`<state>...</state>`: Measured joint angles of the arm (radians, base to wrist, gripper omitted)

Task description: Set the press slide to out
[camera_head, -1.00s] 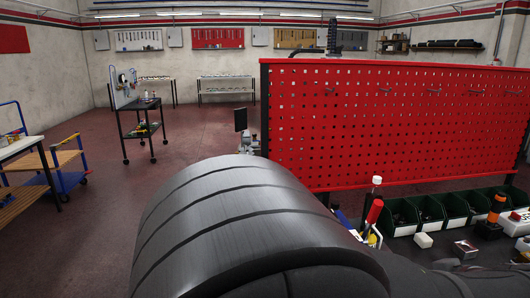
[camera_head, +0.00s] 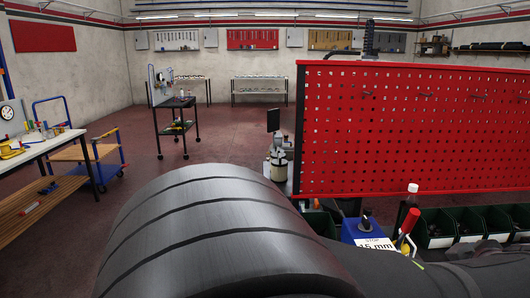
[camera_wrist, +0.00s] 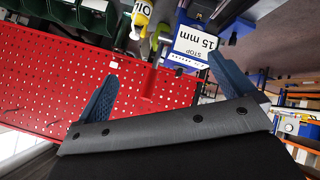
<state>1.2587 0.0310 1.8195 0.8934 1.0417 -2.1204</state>
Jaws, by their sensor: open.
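A blue block (camera_head: 350,231) with a black knob stands at the lower middle of the head view. A white label (camera_head: 377,245) at its front reads "STOP" and "15 mm". The label also shows upside down at the top of the wrist view (camera_wrist: 198,44). I cannot tell which part is the press slide. My gripper (camera_wrist: 163,66) shows two blue fingers set wide apart, with nothing between them that I can see it touching. The label lies beyond the tip of its right finger. In the head view my dark arm hides the gripper and much of the bench.
A red perforated panel (camera_head: 420,130) stands behind the bench. Green bins (camera_head: 470,221) line its foot. A yellow bottle (camera_wrist: 140,18) is near the label. A side table (camera_head: 40,147) stands at left, with open floor between.

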